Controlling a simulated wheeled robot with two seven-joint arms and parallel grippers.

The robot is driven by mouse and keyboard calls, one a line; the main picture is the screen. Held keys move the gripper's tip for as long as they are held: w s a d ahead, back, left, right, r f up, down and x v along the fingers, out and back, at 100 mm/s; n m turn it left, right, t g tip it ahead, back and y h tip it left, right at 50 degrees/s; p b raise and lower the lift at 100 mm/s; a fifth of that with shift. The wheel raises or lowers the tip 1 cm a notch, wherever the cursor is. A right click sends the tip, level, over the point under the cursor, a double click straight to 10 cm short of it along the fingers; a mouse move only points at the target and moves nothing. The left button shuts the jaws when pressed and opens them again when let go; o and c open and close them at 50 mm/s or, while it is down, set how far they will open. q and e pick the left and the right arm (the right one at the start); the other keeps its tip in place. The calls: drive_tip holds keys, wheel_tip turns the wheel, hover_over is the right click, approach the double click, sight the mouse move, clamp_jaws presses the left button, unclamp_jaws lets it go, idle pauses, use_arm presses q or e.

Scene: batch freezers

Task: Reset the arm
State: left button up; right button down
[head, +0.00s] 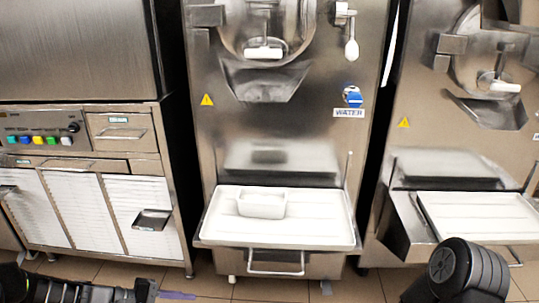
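My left arm lies low along the bottom left edge of the head view, and its gripper (147,290) points right, in front of the tiled floor. It is partly cut off by the frame, and I cannot tell whether its fingers are open or shut. A thin purple strip (178,295) shows just beyond its tip; I cannot tell whether it is held. A black rounded link of my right arm (467,268) stands at the bottom right. The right gripper is not in view.
A steel batch freezer (300,130) stands in the middle, with a white tray (320,232) holding a small white tub (262,204). A second freezer (440,160) with a white tray (480,217) stands right. A steel cabinet with buttons (85,165) stands left.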

use_arm(q)
drive_tip(key=s+f+m+g+y, duration=0.1)
drive_tip(key=s+f+y, duration=0.35)
drive_tip(key=f, duration=0.45)
drive_tip(key=s+f+m+g+y, duration=0.1)
drive_tip(key=s+f+g+y, duration=0.15)
drive_tip(key=s+f, duration=0.5)
drive_tip(key=s+d+f+m+y, duration=0.1)
drive_tip(key=s+d+f+m, duration=0.1)
drive_tip(key=s+d+m, duration=0.3)
drive_tip(key=s+d+f+m, duration=0.2)
drive_tip(key=s+d, duration=0.1)
drive_tip(key=d, duration=0.4)
wheel_tip(320, 180, up, 27)
drive_tip(key=s+d+p, duration=0.1)
drive_tip(key=d+p, duration=0.1)
drive_tip(key=p, duration=2.5)
drive_tip(key=shift+s+d+r, duration=0.15)
drive_tip(key=shift+s+d, duration=0.1)
drive_tip(key=shift+d, duration=0.05)
